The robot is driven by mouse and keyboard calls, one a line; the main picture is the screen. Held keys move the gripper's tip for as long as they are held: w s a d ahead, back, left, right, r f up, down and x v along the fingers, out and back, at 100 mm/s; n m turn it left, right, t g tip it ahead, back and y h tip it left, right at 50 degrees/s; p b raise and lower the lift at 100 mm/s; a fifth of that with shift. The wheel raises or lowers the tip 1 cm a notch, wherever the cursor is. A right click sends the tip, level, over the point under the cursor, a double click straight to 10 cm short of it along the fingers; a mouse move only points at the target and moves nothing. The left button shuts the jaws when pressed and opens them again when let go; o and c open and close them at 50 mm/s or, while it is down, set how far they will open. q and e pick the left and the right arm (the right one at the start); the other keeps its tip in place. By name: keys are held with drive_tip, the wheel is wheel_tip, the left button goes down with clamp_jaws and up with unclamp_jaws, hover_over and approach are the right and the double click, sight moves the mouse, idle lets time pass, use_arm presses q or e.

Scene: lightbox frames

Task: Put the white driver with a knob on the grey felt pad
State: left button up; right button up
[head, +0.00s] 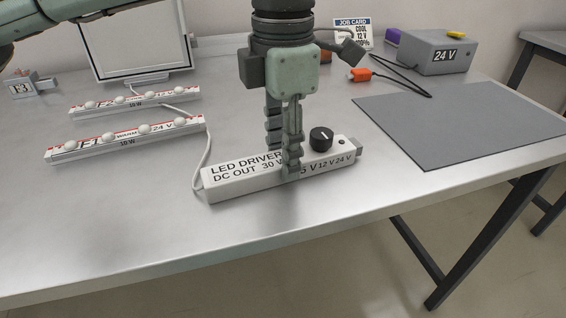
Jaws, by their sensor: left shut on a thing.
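The white driver with a black knob (231,181) lies on the steel table, left of the felt pad. Its top is printed LED DRIVER, DC OUT, with voltages including 30 V, 12 V and 24 V. My left gripper (284,165) comes down over its middle, fingers pointing down, and is shut on the driver just left of the knob. The near finger covers part of the print. I cannot tell if the driver is clear of the table. The grey felt pad (460,125) lies flat and bare at the table's right. My right gripper does not show.
Two white LED strips (128,141) (135,103) lie at the left; a white cable runs towards the driver. A framed panel (140,45) stands behind. A grey 24 V box (436,52), a job card (352,30) and an orange connector (360,75) with black leads are beyond the pad.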

use_arm(q)
clamp_jaws()
drive_tip(key=shift+r, duration=0.1)
drive_tip(key=shift+r, duration=0.55)
wheel_tip(320, 180, up, 3)
drive_tip(key=shift+f, duration=0.2)
drive_tip(key=s+d+r+b, duration=0.1)
drive_tip(key=s+r, duration=0.6)
drive_tip(key=s, duration=0.4)
drive_tip(key=shift+s+d+b, duration=0.15)
drive_tip(key=shift+d+b, duration=0.1)
drive_tip(key=shift+b, duration=0.05)
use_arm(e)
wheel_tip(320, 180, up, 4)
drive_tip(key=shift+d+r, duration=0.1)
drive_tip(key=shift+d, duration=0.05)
